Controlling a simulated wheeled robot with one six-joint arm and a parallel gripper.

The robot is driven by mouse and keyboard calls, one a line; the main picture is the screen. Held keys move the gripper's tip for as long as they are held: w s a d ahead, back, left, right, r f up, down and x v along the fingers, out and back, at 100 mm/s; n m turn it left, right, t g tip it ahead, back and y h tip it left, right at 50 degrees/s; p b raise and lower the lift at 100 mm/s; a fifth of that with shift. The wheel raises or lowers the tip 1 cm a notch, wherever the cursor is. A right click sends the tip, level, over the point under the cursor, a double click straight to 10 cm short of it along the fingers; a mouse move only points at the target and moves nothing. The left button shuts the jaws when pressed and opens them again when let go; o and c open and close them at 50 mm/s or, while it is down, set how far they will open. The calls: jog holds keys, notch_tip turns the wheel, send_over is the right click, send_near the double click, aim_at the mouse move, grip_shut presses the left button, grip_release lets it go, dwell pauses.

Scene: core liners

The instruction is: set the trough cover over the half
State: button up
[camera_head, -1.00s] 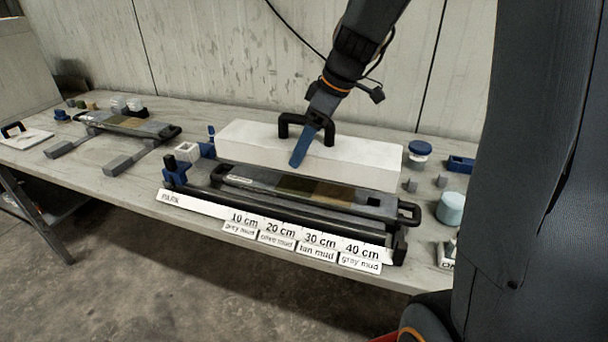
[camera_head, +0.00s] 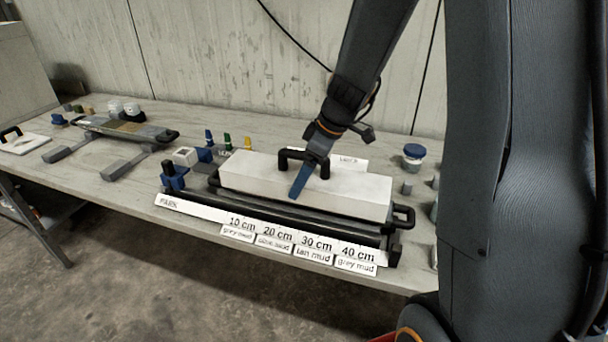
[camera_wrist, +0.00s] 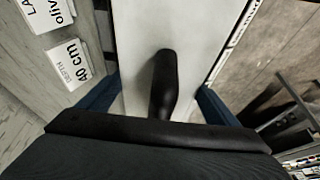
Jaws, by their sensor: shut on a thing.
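The trough cover (camera_head: 345,196) is a long white box-shaped lid with a black handle (camera_head: 303,157) on top. My gripper (camera_head: 302,180) is shut on that handle; one blue finger shows in front of it. The cover lies over the core half in its dark trough (camera_head: 402,216), hiding the mud-coloured strip. I cannot tell whether it rests fully or hangs slightly above. In the wrist view the white cover (camera_wrist: 135,60) runs away beneath my gripper, with the handle (camera_wrist: 163,80) between the blue fingers.
A depth scale (camera_head: 200,212) with cards from 10 to 40 cm runs along the trough's front. A second half on a stand (camera_head: 125,127) lies at the left. A blue-lidded jar (camera_head: 413,157) stands at the right. Small coloured pieces (camera_head: 227,142) stand behind the trough.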

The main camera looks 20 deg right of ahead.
jog(key=shift+f+b, duration=0.55)
jog(key=shift+b, duration=0.15)
jog(key=o, duration=1.1)
jog(key=shift+r, duration=0.15)
jog(key=shift+r+p, duration=0.55)
jog(key=shift+p, duration=0.4)
jog(key=b+v, duration=0.2)
jog(key=v, duration=1)
jog(key=shift+b, duration=0.4)
jog(key=shift+f, duration=0.1)
